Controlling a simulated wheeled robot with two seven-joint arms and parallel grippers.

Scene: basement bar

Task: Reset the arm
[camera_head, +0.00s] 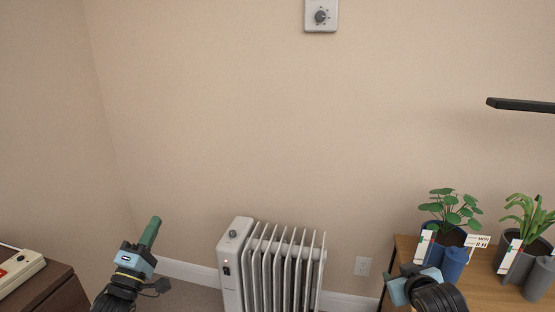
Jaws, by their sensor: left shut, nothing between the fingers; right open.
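My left gripper (150,232) is at the lower left, with its green fingers shut together and pointing up. Nothing is between them. It is left of the white radiator and apart from it. My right gripper (399,289) is at the lower right, in front of the wooden table's left end. It is open; its fingers are mostly hidden in this view, and I cannot tell whether it touches the table.
The white oil radiator (230,268) stands against the wall. A wooden table (408,246) at right bears potted plants (452,210) and blue and grey rolled items. A power strip (20,270) lies on a dark cabinet (52,290) at left. A dial (320,16) is on the wall.

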